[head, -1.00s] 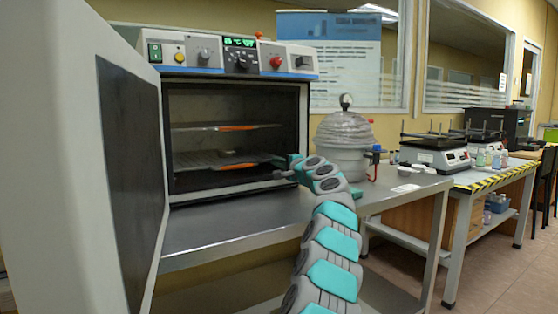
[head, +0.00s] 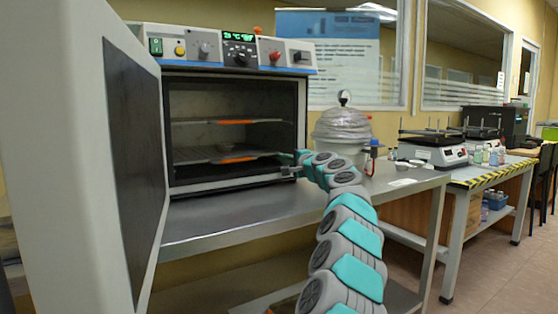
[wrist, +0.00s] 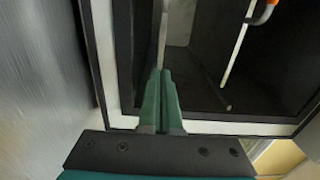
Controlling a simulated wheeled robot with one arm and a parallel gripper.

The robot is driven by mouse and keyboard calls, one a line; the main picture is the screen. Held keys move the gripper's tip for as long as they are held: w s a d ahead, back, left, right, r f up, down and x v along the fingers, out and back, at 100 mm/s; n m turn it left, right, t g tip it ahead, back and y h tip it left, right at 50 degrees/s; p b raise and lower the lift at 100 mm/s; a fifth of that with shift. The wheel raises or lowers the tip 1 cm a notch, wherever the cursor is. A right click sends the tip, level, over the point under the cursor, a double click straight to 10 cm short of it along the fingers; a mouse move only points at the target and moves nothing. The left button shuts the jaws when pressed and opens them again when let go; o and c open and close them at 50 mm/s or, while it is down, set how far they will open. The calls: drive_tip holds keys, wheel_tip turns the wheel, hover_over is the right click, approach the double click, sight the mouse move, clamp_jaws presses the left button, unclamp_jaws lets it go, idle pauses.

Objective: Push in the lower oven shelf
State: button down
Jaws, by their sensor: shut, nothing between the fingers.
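The oven (head: 237,186) stands on a steel bench with its door (head: 128,150) swung open to the left. The lower shelf (head: 190,156) is a wire rack inside, with an orange mark on its front edge and what looks like a small dish on it. The upper shelf (head: 190,123) sits above it. My gripper (head: 284,170) is at the right side of the oven opening, at about the lower shelf's height. In the wrist view my gripper (wrist: 160,72) is shut, its tips at the near end of the lower shelf (wrist: 162,35); contact is unclear.
The oven's frame (wrist: 215,125) runs close beside my fingers in the wrist view. The bench (head: 230,222) is clear in front of the oven.

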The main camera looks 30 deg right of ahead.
drive_tip(key=shift+s, duration=0.75)
drive_tip(key=shift+s+d, duration=0.15)
drive_tip(key=shift+s, duration=0.7)
drive_tip(key=shift+s+f+b, duration=0.1)
drive_tip(key=shift+s+b, duration=0.45)
drive_tip(key=shift+s, duration=2.35)
